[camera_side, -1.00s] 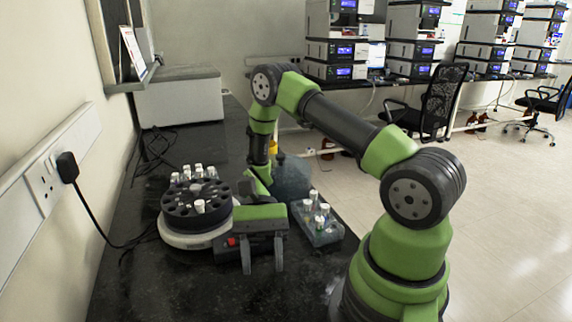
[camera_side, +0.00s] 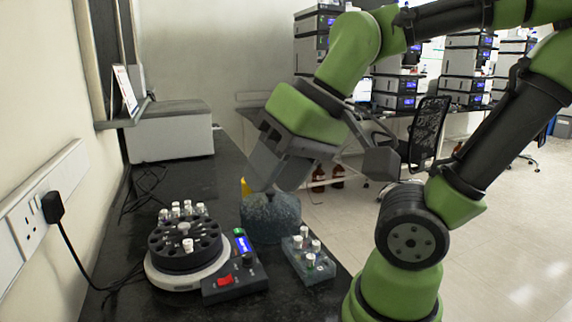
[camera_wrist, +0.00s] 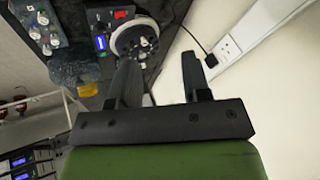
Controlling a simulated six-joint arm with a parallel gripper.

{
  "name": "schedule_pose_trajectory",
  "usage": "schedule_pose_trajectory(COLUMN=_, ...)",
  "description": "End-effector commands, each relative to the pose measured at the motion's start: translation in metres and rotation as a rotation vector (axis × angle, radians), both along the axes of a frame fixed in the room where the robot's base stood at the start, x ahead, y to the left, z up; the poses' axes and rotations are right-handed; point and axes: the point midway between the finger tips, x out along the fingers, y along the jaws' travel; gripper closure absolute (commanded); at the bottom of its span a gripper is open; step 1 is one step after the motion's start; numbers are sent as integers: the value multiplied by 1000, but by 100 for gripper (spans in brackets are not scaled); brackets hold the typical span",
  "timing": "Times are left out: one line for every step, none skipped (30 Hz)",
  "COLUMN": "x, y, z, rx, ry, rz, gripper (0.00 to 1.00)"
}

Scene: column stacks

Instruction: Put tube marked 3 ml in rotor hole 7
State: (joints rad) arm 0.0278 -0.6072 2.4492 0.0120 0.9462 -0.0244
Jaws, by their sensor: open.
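The round dark rotor (camera_side: 165,262) sits on a white base at the left of the bench and also shows in the wrist view (camera_wrist: 118,42). Several white-capped tubes (camera_side: 183,208) stand at its back, and one capped tube (camera_side: 188,245) stands nearer the front. A clear rack (camera_side: 322,268) to the right holds several white-capped tubes (camera_side: 310,259), also seen in the wrist view (camera_wrist: 40,25). Volume marks and hole numbers are too small to read. My gripper (camera_side: 278,188) is high above the bench, tilted, open and empty; its spread fingers show in the wrist view (camera_wrist: 158,62).
A control box (camera_side: 235,282) with a red switch and blue display adjoins the rotor. A blue-grey textured lump (camera_side: 270,218) stands behind the rack. A wall socket with plug (camera_side: 48,207) and a black cable lie left. The bench front is bare.

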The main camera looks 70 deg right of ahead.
Motion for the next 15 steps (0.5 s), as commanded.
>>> schedule_pose_trajectory(x=-5, y=0, z=4, rx=-10, ry=-50, rz=9, gripper=56)
schedule_pose_trajectory(x=-7, y=0, z=5, rx=-13, ry=-70, rz=11, gripper=56)
schedule_pose_trajectory(x=-9, y=0, z=7, rx=-18, ry=-94, rz=13, gripper=56)
schedule_pose_trajectory(x=-10, y=0, z=8, rx=-20, ry=-107, rz=14, gripper=50)
schedule_pose_trajectory(x=-11, y=0, z=8, rx=-22, ry=-117, rz=15, gripper=50)
schedule_pose_trajectory(x=-11, y=0, z=9, rx=-23, ry=-125, rz=15, gripper=50)
schedule_pose_trajectory(x=-12, y=0, z=9, rx=-24, ry=-128, rz=15, gripper=50)
schedule_pose_trajectory(x=-12, y=0, z=9, rx=-24, ry=-129, rz=16, gripper=50)
schedule_pose_trajectory(x=-12, y=0, z=9, rx=-24, ry=-130, rz=16, gripper=50)
schedule_pose_trajectory(x=-12, y=0, z=9, rx=-24, ry=-129, rz=15, gripper=50)
schedule_pose_trajectory(x=-12, y=0, z=9, rx=-24, ry=-129, rz=15, gripper=50)
schedule_pose_trajectory(x=-12, y=0, z=9, rx=-24, ry=-129, rz=15, gripper=50)
schedule_pose_trajectory(x=-12, y=0, z=9, rx=-24, ry=-128, rz=15, gripper=50)
schedule_pose_trajectory(x=-12, y=0, z=9, rx=-24, ry=-128, rz=15, gripper=50)
schedule_pose_trajectory(x=-12, y=0, z=9, rx=-24, ry=-128, rz=15, gripper=50)
